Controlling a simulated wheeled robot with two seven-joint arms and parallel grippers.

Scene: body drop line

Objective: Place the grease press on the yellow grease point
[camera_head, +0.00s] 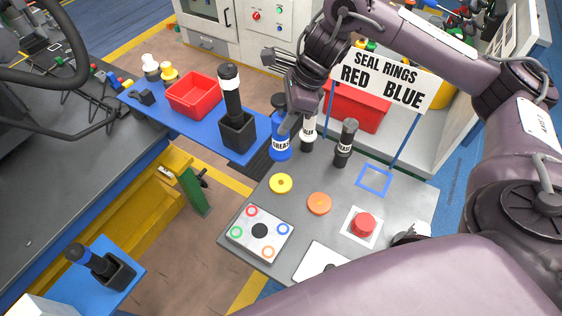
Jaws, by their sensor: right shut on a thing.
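The blue grease press (281,151), with a black top and a white label reading GREASE, is upright near the far left edge of the grey table (375,208). My right gripper (288,122) comes down from above and is shut on its upper part. The finger contact is partly hidden by the gripper itself, and I cannot tell whether its base touches anything. The yellow grease point (280,183) is a flat round disc on the grey table, just nearer than the press, and is bare. My left gripper is not in view.
An orange disc (319,203), a red button (364,224) and a plate with coloured rings (259,231) are nearby. A SEAL RINGS sign (385,78) stands behind.

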